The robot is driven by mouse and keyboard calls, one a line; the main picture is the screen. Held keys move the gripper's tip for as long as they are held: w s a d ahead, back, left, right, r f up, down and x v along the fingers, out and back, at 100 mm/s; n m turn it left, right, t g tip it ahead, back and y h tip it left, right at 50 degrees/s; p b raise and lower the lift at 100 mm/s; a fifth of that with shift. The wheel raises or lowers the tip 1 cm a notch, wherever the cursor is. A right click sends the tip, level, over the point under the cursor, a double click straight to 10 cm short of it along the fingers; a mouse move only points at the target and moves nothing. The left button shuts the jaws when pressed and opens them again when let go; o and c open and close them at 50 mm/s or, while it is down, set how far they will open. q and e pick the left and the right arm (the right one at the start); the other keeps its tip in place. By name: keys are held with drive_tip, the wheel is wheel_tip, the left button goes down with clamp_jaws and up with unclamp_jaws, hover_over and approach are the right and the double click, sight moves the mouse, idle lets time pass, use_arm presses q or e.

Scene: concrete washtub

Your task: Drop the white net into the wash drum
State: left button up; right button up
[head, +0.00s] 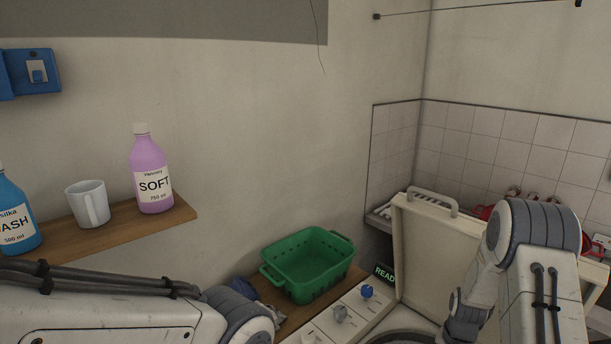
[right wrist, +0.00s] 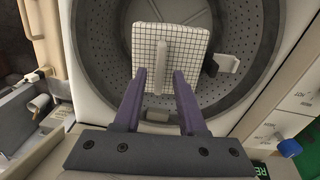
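The white net (right wrist: 180,45), a white block with a dark grid and a pale upright tab (right wrist: 160,68), shows in the right wrist view against the inside of the wash drum (right wrist: 245,35). The drum is grey with a perforated wall; in the head view only part of its rim (head: 400,337) shows at the bottom edge. My right gripper (right wrist: 160,75) is over the drum, its purple fingers apart on either side of the tab with a gap at each side. I cannot tell how high the net is above the drum floor. My left gripper is out of view.
A raised cream lid (head: 432,250) stands behind the drum. A green basket (head: 308,262), control knobs (head: 367,291) and a lit display (head: 385,273) are left of it. A shelf (head: 110,235) holds a mug (head: 88,204) and bottles (head: 152,175). A dark piece with a white end (right wrist: 227,63) is beside the net.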

idle(0.3)
wheel_tip(320, 180, up, 9)
drive_tip(key=b, duration=0.2)
drive_tip(key=s+a+r+n, duration=0.1)
drive_tip(key=a+r+n, duration=0.15)
drive_tip(key=a, duration=0.25)
drive_tip(key=a+r+n, duration=0.1)
drive_tip(key=a+r, duration=0.3)
drive_tip(key=a, duration=0.2)
drive_tip(key=s+a+r+n, duration=0.4)
drive_tip(key=s+a, duration=0.3)
drive_tip(key=a, duration=0.4)
drive_tip(key=s+a+r+n, duration=0.1)
drive_tip(key=s+a+n, duration=0.1)
drive_tip(key=s, duration=0.3)
drive_tip(key=s+a+n, duration=0.2)
drive_tip(key=s+n, duration=0.1)
drive_tip(key=s, duration=0.3)
drive_tip(key=s+a+r+n+y, duration=0.1)
drive_tip(key=s+a+n, duration=0.2)
drive_tip(key=s, duration=0.2)
drive_tip(key=shift+s+r, duration=0.3)
